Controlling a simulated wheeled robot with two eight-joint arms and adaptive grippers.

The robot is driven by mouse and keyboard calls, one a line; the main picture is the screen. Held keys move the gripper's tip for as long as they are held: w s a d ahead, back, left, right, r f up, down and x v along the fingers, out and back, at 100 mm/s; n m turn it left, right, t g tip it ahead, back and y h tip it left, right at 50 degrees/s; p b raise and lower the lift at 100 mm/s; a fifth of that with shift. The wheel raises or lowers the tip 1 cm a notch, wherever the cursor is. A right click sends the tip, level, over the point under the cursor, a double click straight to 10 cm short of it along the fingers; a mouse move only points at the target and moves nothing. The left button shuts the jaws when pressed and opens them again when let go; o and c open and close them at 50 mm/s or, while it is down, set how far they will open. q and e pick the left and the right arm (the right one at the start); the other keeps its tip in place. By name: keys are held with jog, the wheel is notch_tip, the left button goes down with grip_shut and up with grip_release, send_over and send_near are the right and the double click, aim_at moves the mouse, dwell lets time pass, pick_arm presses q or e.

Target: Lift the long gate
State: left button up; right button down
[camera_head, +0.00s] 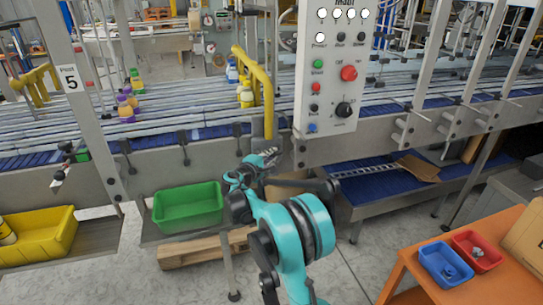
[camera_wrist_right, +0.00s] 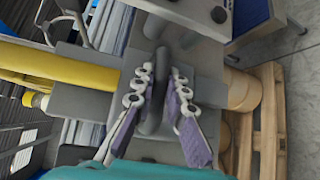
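The long gate appears to be the yellow tubular bar (camera_head: 262,90) beside the control panel, slanting down over the conveyor's near edge to a grey bracket. In the right wrist view, the yellow bar (camera_wrist_right: 60,70) runs in from the left into a grey block (camera_wrist_right: 90,105). My right gripper (camera_head: 258,163) is at the bracket below the bar. In the wrist view its fingers (camera_wrist_right: 161,85) are apart on either side of a dark grey handle (camera_wrist_right: 152,115), with a gap visible on the right side; firm contact cannot be seen. My left gripper is not in view.
The control panel (camera_head: 327,75) hangs just right of the gate. A green bin (camera_head: 188,207) is below left, near a wooden pallet (camera_head: 205,247). A shorter yellow gate (camera_head: 35,82) is far left. Bottles (camera_head: 126,105) stand on the conveyor. An orange table (camera_head: 425,285) is lower right.

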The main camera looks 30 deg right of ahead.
notch_tip(320, 180, up, 20)
jog(key=p, duration=1.1)
jog(key=shift+f, duration=0.2)
jog(key=shift+w, duration=0.1)
jog(key=c, duration=1.5)
grip_release()
jog(key=shift+c, duration=0.2)
jog(key=v, duration=1.2)
jog(key=shift+f, duration=0.1)
